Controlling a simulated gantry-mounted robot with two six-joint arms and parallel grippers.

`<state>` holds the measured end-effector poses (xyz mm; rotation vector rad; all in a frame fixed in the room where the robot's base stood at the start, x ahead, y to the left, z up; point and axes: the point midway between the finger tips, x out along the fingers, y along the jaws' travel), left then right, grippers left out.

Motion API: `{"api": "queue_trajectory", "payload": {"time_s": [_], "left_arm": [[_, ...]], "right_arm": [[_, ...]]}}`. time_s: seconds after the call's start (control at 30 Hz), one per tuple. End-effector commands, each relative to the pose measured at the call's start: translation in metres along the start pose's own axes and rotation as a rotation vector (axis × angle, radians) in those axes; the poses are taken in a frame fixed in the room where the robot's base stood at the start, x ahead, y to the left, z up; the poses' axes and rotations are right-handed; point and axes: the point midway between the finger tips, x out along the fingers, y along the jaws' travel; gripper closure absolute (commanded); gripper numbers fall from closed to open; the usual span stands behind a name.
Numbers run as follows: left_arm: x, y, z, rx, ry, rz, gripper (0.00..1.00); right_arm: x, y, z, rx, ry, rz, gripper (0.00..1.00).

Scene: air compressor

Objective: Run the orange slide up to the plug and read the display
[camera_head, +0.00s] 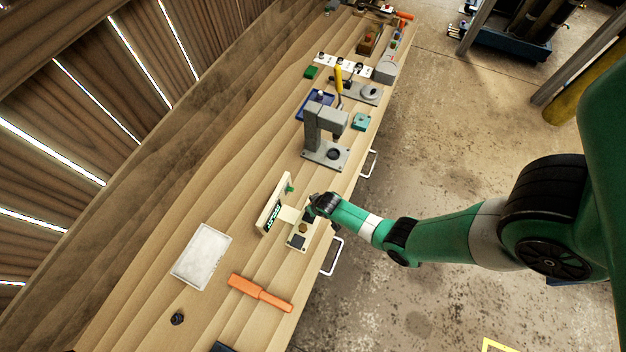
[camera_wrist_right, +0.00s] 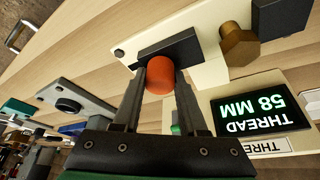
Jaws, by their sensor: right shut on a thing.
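The orange slide (camera_wrist_right: 160,75) is a rounded orange knob in front of a black block (camera_wrist_right: 178,48) on a cream base plate. My right gripper (camera_wrist_right: 158,78) is shut on the orange knob. The brass hex plug (camera_wrist_right: 238,46) sits to the right of the black block, with a narrow strip of cream plate showing between them. The display (camera_wrist_right: 260,106) is lit and reads "THREAD 58 MM", upside down in the wrist view. In the head view the right gripper (camera_head: 318,205) covers the slide; the display (camera_head: 273,217) stands beside it on a cream panel. My left gripper is not in view.
A second dark block (camera_wrist_right: 285,15) stands to the right of the plug. Bare wood surrounds the tray.

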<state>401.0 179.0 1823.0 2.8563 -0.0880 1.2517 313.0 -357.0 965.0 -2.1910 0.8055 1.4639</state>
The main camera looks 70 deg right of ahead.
Motion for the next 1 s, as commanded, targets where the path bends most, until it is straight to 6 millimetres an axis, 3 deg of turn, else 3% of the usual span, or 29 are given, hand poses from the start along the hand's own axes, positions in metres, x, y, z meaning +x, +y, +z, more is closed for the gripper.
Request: {"api": "queue_trajectory", "payload": {"time_s": [0.03,0.1,1.0], "left_arm": [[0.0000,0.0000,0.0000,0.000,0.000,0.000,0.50],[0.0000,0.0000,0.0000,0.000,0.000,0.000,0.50],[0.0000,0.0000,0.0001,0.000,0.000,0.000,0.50]], "right_arm": [[0.0000,0.0000,-0.0001,0.000,0.000,0.000,0.89],[0.0000,0.0000,-0.0001,0.000,0.000,0.000,1.00],[0.0000,0.0000,-0.0001,-0.001,0.000,0.000,1.00]]}}
